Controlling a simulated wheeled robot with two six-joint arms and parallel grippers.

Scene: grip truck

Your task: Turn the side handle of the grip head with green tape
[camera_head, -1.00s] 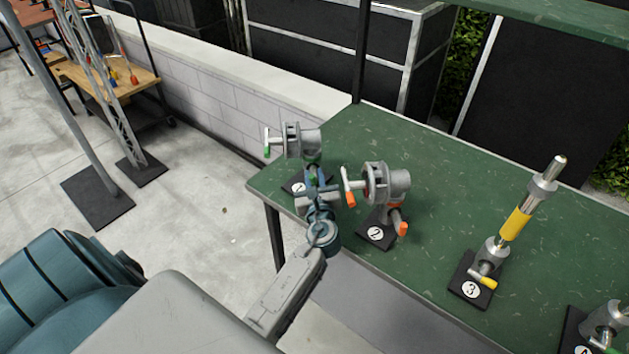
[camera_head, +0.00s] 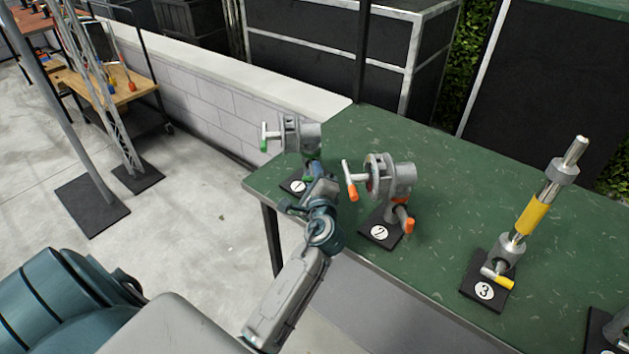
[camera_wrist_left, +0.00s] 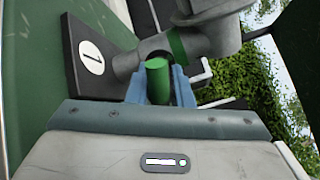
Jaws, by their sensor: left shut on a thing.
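The grip head with green tape (camera_head: 298,132) stands on the black base marked 1 at the table's left corner. Its T-handle (camera_head: 265,137) with a green tip points left. In the left wrist view the grip head (camera_wrist_left: 205,38) has a green band, and its green-tipped side handle (camera_wrist_left: 157,80) lies between my blue fingers. My left gripper (camera_head: 312,176) is low at the front of this head, shut on that side handle. In the head view the wrist and fingers hide most of the handle. My right gripper is not in view.
A grip head with orange tape (camera_head: 390,178) stands close to the right on base 2. A yellow-taped post (camera_head: 533,215) stands on base 3 further right. The green table (camera_head: 450,200) is clear behind them. A wooden cart (camera_head: 115,88) is far left.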

